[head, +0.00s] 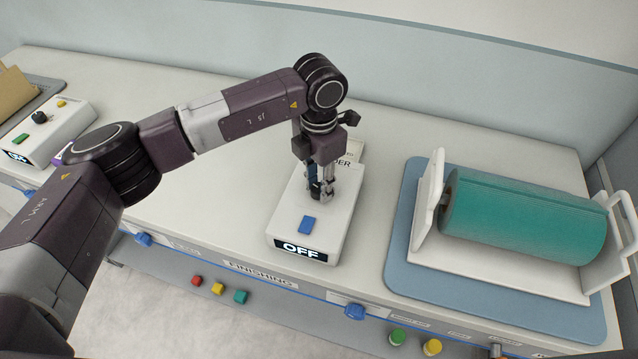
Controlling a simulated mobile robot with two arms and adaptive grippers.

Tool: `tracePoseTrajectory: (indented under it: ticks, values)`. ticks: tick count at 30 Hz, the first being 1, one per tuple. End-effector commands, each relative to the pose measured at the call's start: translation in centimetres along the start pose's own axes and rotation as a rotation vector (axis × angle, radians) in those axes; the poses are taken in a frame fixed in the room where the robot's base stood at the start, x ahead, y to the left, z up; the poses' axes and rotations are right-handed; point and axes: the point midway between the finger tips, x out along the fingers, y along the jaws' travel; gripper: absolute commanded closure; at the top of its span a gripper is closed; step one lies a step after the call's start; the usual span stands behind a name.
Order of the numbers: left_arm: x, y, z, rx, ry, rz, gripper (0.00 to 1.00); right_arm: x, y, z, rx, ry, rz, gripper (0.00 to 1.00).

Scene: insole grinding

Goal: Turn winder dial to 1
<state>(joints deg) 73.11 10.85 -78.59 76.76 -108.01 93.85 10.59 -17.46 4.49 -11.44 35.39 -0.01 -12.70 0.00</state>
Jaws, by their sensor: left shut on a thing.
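The winder control box (285,222) is a white box near the middle of the bench. Its front display (300,250) reads OFF, and a blue button (307,225) sits on its top near the front. A label at its back is partly hidden and shows the letters "DER". My left gripper (321,192) points down from above onto the box top behind the blue button. It is shut on the winder dial, which is mostly hidden between the fingers. The dial's setting cannot be read. My right gripper is not in view.
A teal roll (525,218) in a white stand rests on a blue mat (400,225) at the right. Another white box (62,130) with an OFF display stands at the far left, near a dark tray (42,95). Bare bench lies around the winder box.

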Motion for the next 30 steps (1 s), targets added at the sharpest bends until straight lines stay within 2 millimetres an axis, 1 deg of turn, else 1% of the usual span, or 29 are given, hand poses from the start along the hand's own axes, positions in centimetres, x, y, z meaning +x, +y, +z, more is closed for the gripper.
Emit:
tracePoseTrajectory:
  ticks: [8, 12, 18, 24, 30]
  values:
    - [0.4, 0.2, 0.1, 0.144, -0.003, 0.004, 0.97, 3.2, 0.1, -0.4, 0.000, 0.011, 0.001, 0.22]
    - [0.5, 0.2, 0.1, 0.260, -0.003, 0.005, 0.97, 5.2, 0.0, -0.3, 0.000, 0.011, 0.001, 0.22]
    - [0.4, 0.1, 0.1, 0.432, -0.003, 0.005, 0.97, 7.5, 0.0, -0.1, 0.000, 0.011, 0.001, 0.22]
    - [0.2, 0.1, 0.1, 0.579, -0.002, 0.005, 0.97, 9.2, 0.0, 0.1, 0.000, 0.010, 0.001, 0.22]
    - [0.0, 0.1, 0.1, 0.685, -0.002, 0.004, 0.97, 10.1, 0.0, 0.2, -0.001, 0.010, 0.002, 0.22]
